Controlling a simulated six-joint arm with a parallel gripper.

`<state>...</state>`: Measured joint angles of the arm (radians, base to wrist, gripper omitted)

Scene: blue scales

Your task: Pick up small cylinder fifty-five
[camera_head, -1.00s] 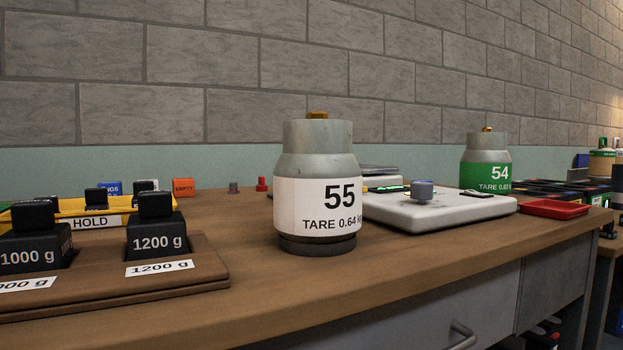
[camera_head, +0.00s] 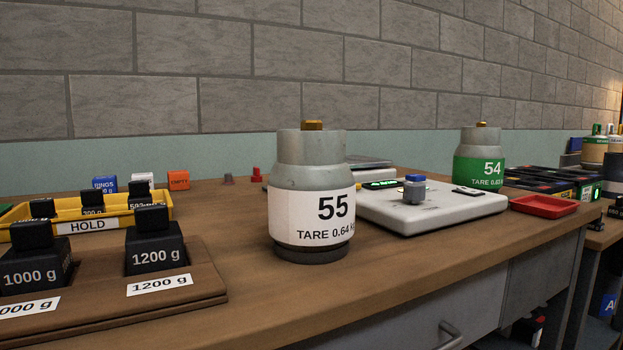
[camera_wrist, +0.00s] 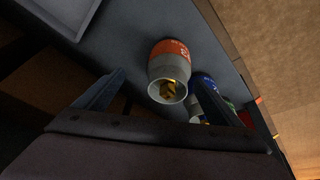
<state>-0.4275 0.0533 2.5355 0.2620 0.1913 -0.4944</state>
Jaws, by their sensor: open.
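Small cylinder 55 (camera_head: 308,200) is a grey metal bottle with a white label reading 55 and TARE 0.64, and a brass valve on top. It stands upright on the wooden bench in the head view, with nothing touching it. My gripper does not show in the head view. In the wrist view my gripper (camera_wrist: 159,80) is open, its two dark fingers spread apart. An orange-labelled cylinder (camera_wrist: 170,50) with a brass valve shows between and beyond the fingers. A blue-labelled one (camera_wrist: 200,82) is partly hidden behind the right finger. I cannot make out cylinder 55 in the wrist view.
A white scale (camera_head: 440,214) with a small blue-topped grey piece (camera_head: 414,190) stands right of cylinder 55. Green-labelled cylinder 54 (camera_head: 478,172) and a red tray (camera_head: 543,205) are farther right. A brown weight rack (camera_head: 200,290) and yellow HOLD tray (camera_head: 120,224) lie left.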

